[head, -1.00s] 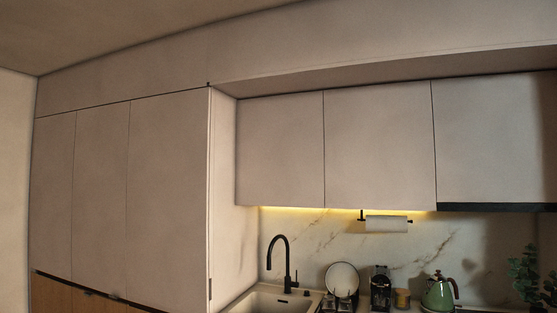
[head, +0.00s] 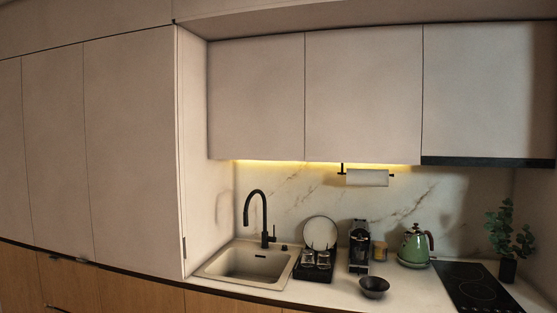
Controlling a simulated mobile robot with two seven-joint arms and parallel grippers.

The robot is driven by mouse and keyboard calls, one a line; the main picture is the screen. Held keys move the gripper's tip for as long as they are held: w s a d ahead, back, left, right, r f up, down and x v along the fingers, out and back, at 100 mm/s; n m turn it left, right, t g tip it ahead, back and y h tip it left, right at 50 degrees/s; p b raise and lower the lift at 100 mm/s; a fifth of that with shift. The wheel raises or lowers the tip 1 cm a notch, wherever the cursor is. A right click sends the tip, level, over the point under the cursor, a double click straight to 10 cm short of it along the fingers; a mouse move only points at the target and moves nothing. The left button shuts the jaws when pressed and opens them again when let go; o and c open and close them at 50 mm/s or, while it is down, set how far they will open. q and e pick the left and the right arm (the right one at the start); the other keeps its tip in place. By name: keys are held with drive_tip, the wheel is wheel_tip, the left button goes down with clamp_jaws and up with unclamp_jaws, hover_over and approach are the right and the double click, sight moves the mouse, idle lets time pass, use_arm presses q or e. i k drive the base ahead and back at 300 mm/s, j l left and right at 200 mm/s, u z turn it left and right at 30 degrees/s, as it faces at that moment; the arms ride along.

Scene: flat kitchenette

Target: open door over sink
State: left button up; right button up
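The cabinet door over the sink (head: 257,98) is a flat, pale panel in the head view, the leftmost of the upper wall cabinets. It is shut, flush with the door beside it (head: 363,95). I see no handle on it. The beige sink (head: 252,264) lies below it, set in the counter, with a black curved faucet (head: 256,215) at its back. Neither of my grippers is in view.
A tall cabinet (head: 130,150) stands left of the sink. A dish rack (head: 313,268), coffee machine (head: 359,247), dark bowl (head: 374,286), green kettle (head: 415,246), potted plant (head: 510,236) and black hob (head: 478,288) occupy the counter. A paper towel roll (head: 367,178) hangs under the cabinets.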

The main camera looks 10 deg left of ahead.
sight(256, 85)
drive_tip(key=i+j+u, duration=0.1)
drive_tip(key=i+j, duration=0.7)
drive_tip(key=i, duration=0.2)
drive_tip(key=j+u, duration=0.05)
